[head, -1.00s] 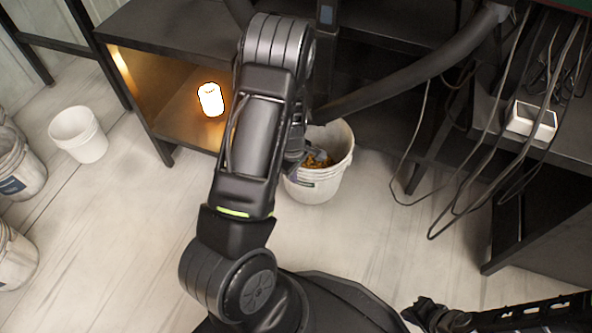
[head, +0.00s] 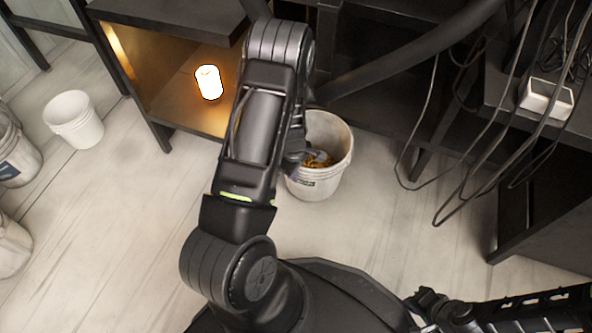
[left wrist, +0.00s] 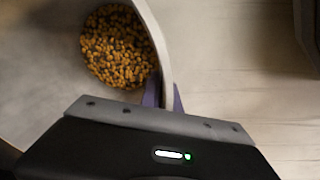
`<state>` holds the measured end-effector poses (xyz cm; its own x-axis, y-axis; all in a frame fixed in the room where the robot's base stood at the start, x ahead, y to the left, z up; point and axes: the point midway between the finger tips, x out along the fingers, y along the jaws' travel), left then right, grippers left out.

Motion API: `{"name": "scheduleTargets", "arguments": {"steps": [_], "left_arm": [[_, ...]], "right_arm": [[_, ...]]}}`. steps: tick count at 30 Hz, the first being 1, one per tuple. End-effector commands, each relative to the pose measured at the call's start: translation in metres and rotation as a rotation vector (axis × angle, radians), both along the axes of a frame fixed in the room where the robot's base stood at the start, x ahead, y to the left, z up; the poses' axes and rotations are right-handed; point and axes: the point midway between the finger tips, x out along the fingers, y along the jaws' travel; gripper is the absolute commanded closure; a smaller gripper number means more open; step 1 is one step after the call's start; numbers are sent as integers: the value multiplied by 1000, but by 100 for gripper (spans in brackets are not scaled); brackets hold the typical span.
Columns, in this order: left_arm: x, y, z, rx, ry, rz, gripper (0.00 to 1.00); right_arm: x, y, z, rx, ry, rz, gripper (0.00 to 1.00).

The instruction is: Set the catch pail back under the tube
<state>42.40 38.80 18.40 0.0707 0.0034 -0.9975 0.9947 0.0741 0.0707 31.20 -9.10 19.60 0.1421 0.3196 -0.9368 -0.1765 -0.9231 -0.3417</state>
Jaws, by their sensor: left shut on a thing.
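The white catch pail (head: 318,184) holds yellow-brown kernels and stands roughly upright in the head view, just right of my left forearm. My left gripper (head: 309,160) is shut on its rim, with the pail wall between the purple fingertips in the left wrist view (left wrist: 163,97). Whether the pail touches the floor is hard to tell. The thick dark tube (head: 400,62) slopes down from the upper right to behind my left arm, above and behind the pail; its lower end is hidden. My right gripper (head: 436,306) is at the bottom right, away from the pail, its jaws unclear.
A lit shelf cubby (head: 165,85) with a glowing white canister (head: 209,82) stands behind my left arm. An empty white bucket (head: 74,120) and other buckets are at the left. Cables (head: 470,165) hang from the right bench with a white box (head: 546,97). Floor in front is bare.

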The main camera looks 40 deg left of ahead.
Motion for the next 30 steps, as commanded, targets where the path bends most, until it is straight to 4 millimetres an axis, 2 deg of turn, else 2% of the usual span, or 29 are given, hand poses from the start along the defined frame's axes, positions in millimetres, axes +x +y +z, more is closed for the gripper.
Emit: {"name": "scheduleTargets", "arguments": {"steps": [1, 3, 16, 18, 24, 30], "left_arm": [[2, 1, -8, 3, -5, 0, 100], [3, 1, -12, 4, -7, 0, 100], [3, 1, -15, 4, -7, 0, 100], [1, 0, -16, 1, -2, 0, 91], [1, 0, -15, 1, -2, 0, 74], [1, 0, -15, 1, -2, 0, 73]], "right_arm": [[1, 0, -6, 1, -2, -2, 100], [2, 0, -6, 1, -2, -2, 100], [2, 0, -8, 2, -1, -1, 100], [2, 0, -7, 2, -1, -1, 100], [1, 0, -7, 2, -1, -1, 100], [2, 0, -7, 2, -1, -1, 100]]}}
